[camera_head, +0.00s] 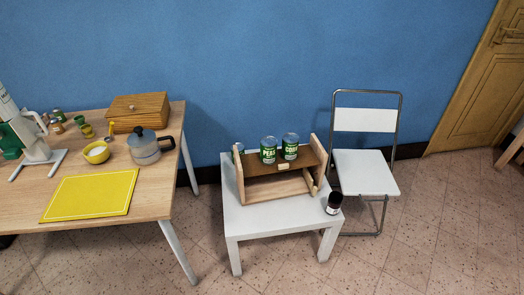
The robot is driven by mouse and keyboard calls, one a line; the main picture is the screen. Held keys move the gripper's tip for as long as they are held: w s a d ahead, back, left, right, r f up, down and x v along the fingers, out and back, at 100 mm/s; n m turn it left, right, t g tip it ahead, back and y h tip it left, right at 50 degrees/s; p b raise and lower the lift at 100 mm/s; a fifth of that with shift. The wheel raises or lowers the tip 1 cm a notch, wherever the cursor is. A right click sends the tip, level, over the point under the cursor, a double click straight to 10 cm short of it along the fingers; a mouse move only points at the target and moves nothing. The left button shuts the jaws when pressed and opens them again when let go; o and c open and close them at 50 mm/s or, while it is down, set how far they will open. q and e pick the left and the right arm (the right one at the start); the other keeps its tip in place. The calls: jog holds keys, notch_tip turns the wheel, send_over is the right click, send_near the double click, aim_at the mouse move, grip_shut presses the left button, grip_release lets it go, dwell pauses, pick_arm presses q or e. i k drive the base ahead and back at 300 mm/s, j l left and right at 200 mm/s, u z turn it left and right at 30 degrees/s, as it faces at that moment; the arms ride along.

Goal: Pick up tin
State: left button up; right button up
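A green-labelled tin reading "PEAS" (268,150) stands upright on top of a small wooden shelf (262,188). A second green-labelled tin (290,147), its label seemingly "CORN", stands upright just to its right. A further small round item (239,149), perhaps another tin, shows partly at the shelf's left end; its lower part is hidden. A dark jar or tin with a pale band (334,203) stands at the right front of the white table. Neither of my grippers is in view.
The shelf stands on a low white table (245,218). A folding chair (365,170) stands close on the right. The floor in front is clear.

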aim_at(267, 143)
jog(key=i+l+u, duration=0.1)
jog(key=l, duration=0.35)
jog(key=i+l+u, duration=0.1)
jog(key=i+l, duration=0.15)
jog(key=l, duration=0.2)
jog(key=i+l+u, duration=0.1)
jog(key=l, duration=0.35)
jog(key=i+l+u, duration=0.1)
jog(key=l, duration=0.35)
jog(key=i+l+u, duration=0.15)
jog(key=l, duration=0.35)
jog(key=i+l+u, duration=0.1)
jog(key=l, duration=0.4)
jog(key=i, duration=0.5)
